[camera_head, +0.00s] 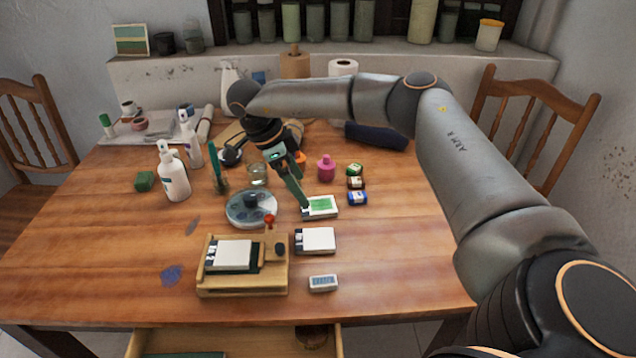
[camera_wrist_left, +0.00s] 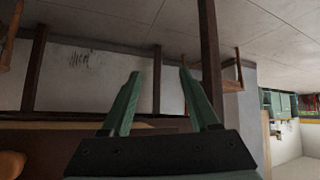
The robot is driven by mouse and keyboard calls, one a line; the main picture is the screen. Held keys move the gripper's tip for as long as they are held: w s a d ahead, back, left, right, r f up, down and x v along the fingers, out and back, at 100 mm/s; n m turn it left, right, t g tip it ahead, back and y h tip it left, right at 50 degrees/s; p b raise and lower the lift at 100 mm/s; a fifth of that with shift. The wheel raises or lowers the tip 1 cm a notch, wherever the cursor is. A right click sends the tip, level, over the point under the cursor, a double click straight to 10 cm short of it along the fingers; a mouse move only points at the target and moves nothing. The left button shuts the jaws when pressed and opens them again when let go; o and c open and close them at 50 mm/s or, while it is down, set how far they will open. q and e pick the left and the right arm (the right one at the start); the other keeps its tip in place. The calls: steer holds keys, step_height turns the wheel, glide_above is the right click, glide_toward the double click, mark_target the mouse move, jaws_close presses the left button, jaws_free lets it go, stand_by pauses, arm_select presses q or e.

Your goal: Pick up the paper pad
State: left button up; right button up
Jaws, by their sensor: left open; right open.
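Several flat pads lie near the table's middle, and I cannot tell which is the paper pad. One is a white-edged pad with a green top (camera_head: 321,207). A plain white pad with a dark left edge (camera_head: 316,240) lies in front of it. A similar white pad (camera_head: 230,255) lies on a wooden stand (camera_head: 240,291). My right gripper (camera_head: 303,199) is open, pointing down at the left edge of the green-topped pad; whether it touches is unclear. My left gripper (camera_wrist_left: 160,85) is open and empty in the left wrist view, and out of the head view.
A round glass dish (camera_head: 251,210) stands left of the gripper, with a red-topped tool (camera_head: 269,221) in front. Small jars (camera_head: 357,183) and a pink bottle (camera_head: 326,168) stand close by. White spray bottles (camera_head: 174,178) are at left.

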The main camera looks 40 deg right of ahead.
mark_target(313, 205)
steer(key=x, duration=0.6)
steer(key=shift+w+d+f+b, duration=0.1)
steer(key=shift+d+f+b, duration=0.05)
steer(key=shift+f+b, duration=0.2)
steer(key=shift+r, duration=0.1)
steer(key=c, duration=1.3)
steer(key=shift+r, duration=0.1)
steer(key=shift+c, duration=0.2)
